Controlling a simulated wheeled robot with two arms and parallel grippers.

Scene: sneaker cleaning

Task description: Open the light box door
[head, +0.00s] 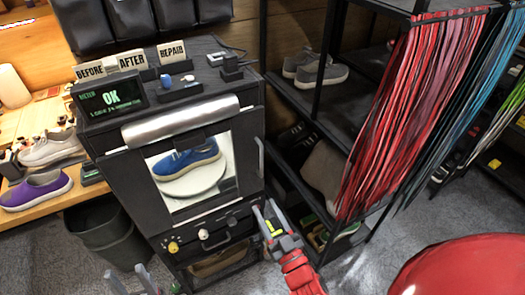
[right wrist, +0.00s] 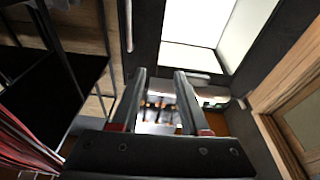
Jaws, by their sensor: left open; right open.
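The light box (head: 130,195) is a dark cabinet with a lit window in its front. Its door (head: 240,195) looks closed, with a vertical grey handle (head: 259,157) on the right edge. Through the window a blue sneaker (head: 186,162) sits on a white round turntable (head: 195,183). My right gripper (head: 270,212) is open and empty, below the handle and near the box's right front edge. In the right wrist view its two fingers (right wrist: 158,88) are apart, and the bright window (right wrist: 200,22) is above them. My left gripper (head: 131,277) is open at the bottom edge, in front of the box.
A shelf rack (head: 318,105) with grey shoes and hanging red laces (head: 415,110) stands close on the right. A black bin (head: 105,235) stands left of the box. A wooden bench (head: 60,190) holds more shoes. Open floor (head: 360,265) shows at lower right.

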